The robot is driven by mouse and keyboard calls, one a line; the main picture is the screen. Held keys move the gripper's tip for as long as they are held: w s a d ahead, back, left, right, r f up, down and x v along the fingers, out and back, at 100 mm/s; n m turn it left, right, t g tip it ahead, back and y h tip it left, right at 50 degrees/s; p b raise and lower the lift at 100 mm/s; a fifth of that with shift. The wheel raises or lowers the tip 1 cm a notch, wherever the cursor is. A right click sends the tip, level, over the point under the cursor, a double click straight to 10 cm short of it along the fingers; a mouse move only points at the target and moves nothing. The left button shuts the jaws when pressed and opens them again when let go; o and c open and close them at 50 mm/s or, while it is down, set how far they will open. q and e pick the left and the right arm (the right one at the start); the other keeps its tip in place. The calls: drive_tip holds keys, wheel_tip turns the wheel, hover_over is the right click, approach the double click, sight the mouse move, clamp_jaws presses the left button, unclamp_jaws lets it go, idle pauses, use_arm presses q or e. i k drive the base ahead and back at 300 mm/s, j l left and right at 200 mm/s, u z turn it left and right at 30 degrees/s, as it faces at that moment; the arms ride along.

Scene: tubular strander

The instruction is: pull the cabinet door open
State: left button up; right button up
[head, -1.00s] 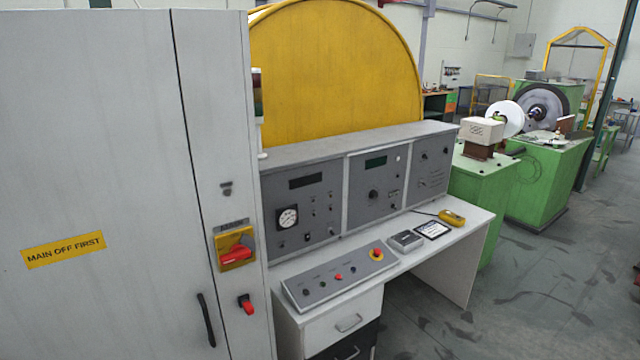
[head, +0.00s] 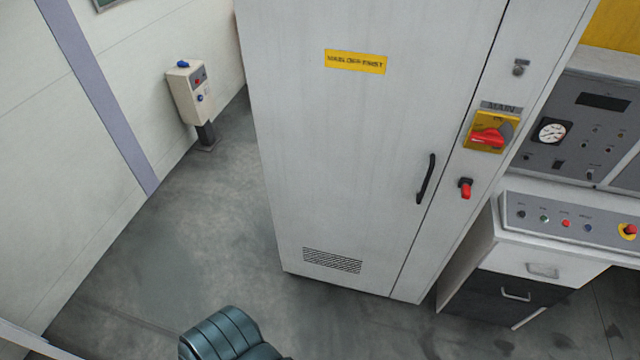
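The tall grey cabinet door (head: 345,160) stands shut in the middle of the head view. It has a yellow "MAIN OFF FIRST" label (head: 355,61) near the top and a vent grille (head: 332,261) low down. A black upright door handle (head: 426,179) sits near the door's right edge. Right of the seam are a red main switch on a yellow plate (head: 490,132) and a small red-and-black switch (head: 465,188). Neither gripper is in view.
A control desk with drawers (head: 525,265) stands against the cabinet's right side. A beige post-mounted box (head: 194,95) stands left by the white wall (head: 90,150). Open grey floor (head: 200,240) lies left of and in front of the cabinet.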

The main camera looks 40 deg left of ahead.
sight(359, 107)
drive_tip(key=u, duration=1.35)
